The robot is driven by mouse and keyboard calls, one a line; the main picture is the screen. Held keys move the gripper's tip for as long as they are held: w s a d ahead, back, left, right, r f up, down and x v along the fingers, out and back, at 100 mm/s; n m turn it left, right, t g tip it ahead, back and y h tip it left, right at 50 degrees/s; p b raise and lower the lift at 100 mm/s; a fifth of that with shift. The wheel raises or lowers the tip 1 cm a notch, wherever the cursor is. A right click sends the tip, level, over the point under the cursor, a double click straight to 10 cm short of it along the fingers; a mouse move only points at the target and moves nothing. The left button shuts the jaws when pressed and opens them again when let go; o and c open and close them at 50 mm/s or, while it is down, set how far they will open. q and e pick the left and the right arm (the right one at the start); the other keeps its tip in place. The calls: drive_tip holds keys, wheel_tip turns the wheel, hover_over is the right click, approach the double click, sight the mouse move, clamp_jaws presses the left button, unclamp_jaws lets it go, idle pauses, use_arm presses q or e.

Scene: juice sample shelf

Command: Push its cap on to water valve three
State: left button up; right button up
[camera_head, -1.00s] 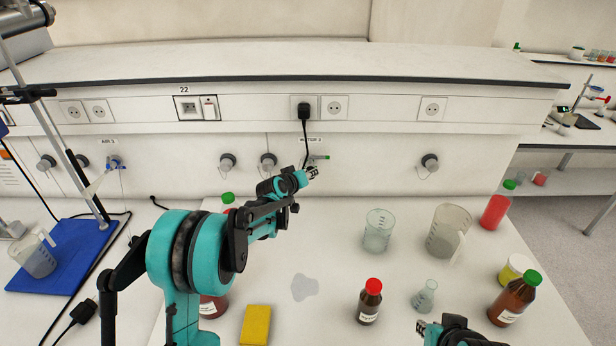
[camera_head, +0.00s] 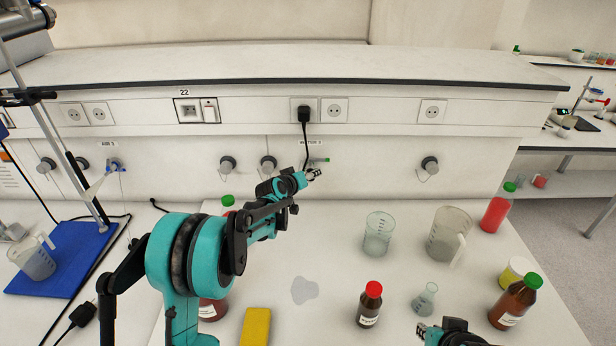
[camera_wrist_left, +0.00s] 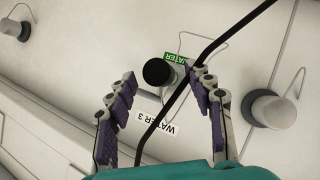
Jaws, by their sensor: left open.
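My left gripper (camera_head: 314,174) reaches to the wall panel under the plugged-in socket, by the WATER 3 label (camera_head: 311,143). In the left wrist view the gripper (camera_wrist_left: 166,118) is open, with nothing between its purple finger pads. Just beyond the fingertips, roughly between them, is a dark round-ended fitting (camera_wrist_left: 158,73) with a green WATER tag (camera_wrist_left: 178,59) beside it and a thin wire loop. I cannot tell whether its dark end is a separate cap or whether it is fully seated. My right gripper (camera_head: 427,331) is at the bottom edge, its jaws too small to read.
A black cable (camera_wrist_left: 208,52) passes close to the fitting and across the left gripper's opening. Another grey wall fitting (camera_wrist_left: 272,109) is to the right. Below are beakers (camera_head: 378,234), a red-capped bottle (camera_head: 369,304) and a yellow sponge (camera_head: 256,327).

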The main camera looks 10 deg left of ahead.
use_arm(q)
drive_tip(key=v, duration=1.2)
drive_tip(key=s+d+f+m+g+b, duration=0.1)
drive_tip(key=s+d+b, duration=0.1)
drive_tip(key=s, duration=0.6)
drive_tip(key=s+d+f+m+g+b, duration=0.1)
drive_tip(key=s+d+g+b, duration=0.1)
drive_tip(key=s, duration=0.7)
drive_tip(key=s+a+f+m+g+y+b, duration=0.1)
drive_tip(key=s+f, duration=0.4)
drive_tip(key=s, duration=0.4)
drive_tip(key=s+f+g+y+b, duration=0.1)
drive_tip(key=s+f+y+b, duration=0.1)
drive_tip(key=s+f, duration=0.3)
drive_tip(key=s, duration=0.4)
drive_tip(key=shift+s+a+m+g, duration=0.3)
drive_tip(key=shift+a+m, duration=0.1)
